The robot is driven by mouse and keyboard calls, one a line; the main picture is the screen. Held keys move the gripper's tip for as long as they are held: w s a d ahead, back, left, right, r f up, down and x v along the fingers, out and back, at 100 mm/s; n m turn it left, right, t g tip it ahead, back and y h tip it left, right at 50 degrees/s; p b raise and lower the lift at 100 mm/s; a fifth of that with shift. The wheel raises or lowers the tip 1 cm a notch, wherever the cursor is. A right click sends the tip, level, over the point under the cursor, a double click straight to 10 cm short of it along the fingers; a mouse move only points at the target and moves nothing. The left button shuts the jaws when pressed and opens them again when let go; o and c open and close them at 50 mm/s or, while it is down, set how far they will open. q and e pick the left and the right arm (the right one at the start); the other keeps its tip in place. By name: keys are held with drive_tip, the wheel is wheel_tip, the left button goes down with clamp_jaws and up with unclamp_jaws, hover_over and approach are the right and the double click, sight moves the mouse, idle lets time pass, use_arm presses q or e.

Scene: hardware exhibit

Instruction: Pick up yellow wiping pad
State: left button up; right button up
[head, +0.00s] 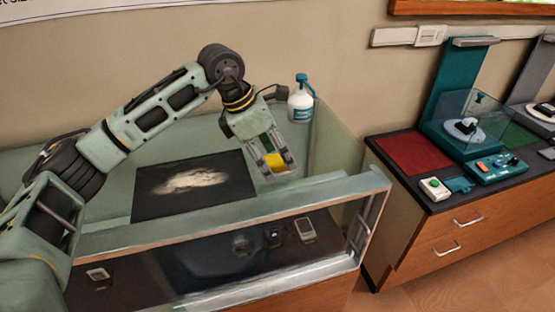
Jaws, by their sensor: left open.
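The yellow wiping pad (275,162) shows as a small yellow block beside the right end of the black panel, on the counter of the case. My left gripper (266,150) comes down from above, open, with its fingers at the pad. The gripper covers part of the pad, and I cannot tell whether the fingers touch it. My right gripper is not in view.
A black panel (150,207) with a whitish smear lies left of the pad. A white bottle with a teal cap (300,106) stands behind the gripper. A raised ledge (215,212) runs along the front. A counter with devices (465,130) stands at right.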

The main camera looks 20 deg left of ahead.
use_arm(q)
drive_tip(key=shift+d+f, duration=0.15)
drive_tip(key=shift+f, duration=0.2)
drive_tip(key=shift+w+f, duration=0.1)
drive_tip(key=shift+f, duration=0.05)
drive_tip(key=c, duration=0.8)
drive_tip(key=shift+c, duration=1.4)
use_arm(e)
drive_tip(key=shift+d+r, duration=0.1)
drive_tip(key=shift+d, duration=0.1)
